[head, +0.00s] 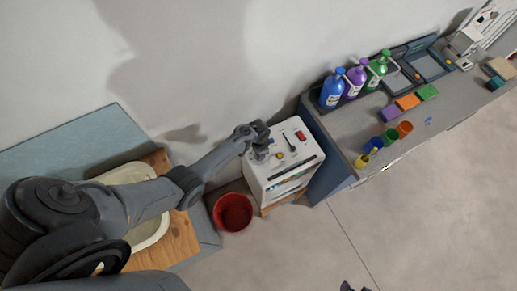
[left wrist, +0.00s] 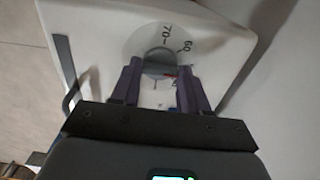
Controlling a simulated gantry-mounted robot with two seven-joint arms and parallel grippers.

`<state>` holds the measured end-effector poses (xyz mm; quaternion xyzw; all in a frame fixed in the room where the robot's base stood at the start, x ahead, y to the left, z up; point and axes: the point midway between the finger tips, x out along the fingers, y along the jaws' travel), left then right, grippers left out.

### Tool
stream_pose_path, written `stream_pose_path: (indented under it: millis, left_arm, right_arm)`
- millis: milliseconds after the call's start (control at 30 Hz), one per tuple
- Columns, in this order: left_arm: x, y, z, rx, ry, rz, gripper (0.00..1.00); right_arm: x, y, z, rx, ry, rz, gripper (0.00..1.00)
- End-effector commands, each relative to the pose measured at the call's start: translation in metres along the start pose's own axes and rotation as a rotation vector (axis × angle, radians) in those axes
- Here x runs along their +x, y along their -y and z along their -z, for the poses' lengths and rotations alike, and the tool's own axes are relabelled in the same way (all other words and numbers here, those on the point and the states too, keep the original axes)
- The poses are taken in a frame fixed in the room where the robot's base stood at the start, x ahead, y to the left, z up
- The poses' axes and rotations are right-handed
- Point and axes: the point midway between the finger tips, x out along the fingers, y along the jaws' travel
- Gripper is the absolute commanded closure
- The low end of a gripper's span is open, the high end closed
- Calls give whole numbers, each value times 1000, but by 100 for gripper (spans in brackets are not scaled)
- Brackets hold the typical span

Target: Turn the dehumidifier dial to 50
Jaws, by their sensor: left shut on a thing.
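The dehumidifier (head: 282,178) is a white box with controls on its top, standing against the wall in the head view. My left gripper (head: 262,141) reaches down onto the top's left corner and hides the dial there. In the left wrist view the pale grey dial plate (left wrist: 137,42) shows the marks 70 and 60. The dark round dial knob (left wrist: 158,58) is between the fingers of my left gripper (left wrist: 159,76), which is shut on it. A red mark shows by the right finger; the knob's exact setting cannot be read. Small dark tips, perhaps my right gripper (head: 352,287), show at the bottom edge.
The top also has a red switch (head: 301,135), a dark lever (head: 291,144) and a yellow button (head: 279,156). A red bucket (head: 233,226) stands left of the dehumidifier. A grey counter (head: 345,136) with bottles, coloured blocks and cups is on the right. The floor in front is clear.

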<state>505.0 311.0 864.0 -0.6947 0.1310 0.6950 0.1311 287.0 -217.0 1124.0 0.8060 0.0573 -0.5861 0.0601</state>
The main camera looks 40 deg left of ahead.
Motion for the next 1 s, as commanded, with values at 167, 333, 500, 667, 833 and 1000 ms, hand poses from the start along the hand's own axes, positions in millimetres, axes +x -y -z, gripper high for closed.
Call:
stream_pose_path:
  millis: [167,333,500,667,833,1000]
  left_arm:
    - [0,0,0,0,-1,1,86]
    - [0,0,0,0,-2,1,46]
    - [0,0,0,-1,-1,0,30]
    - [0,0,0,-1,-1,0,30]
    - [-5,0,0,0,0,-1,30]
    - [-25,0,1,0,-3,0,30]
  right_arm:
    - [0,0,0,0,0,0,57]
    - [0,0,0,0,1,0,57]
    - [0,-1,0,-4,1,-3,57]
    - [0,-2,-1,-8,2,-6,57]
    - [-2,-2,0,-8,2,-7,57]
    - [-8,-2,2,-8,2,-6,57]
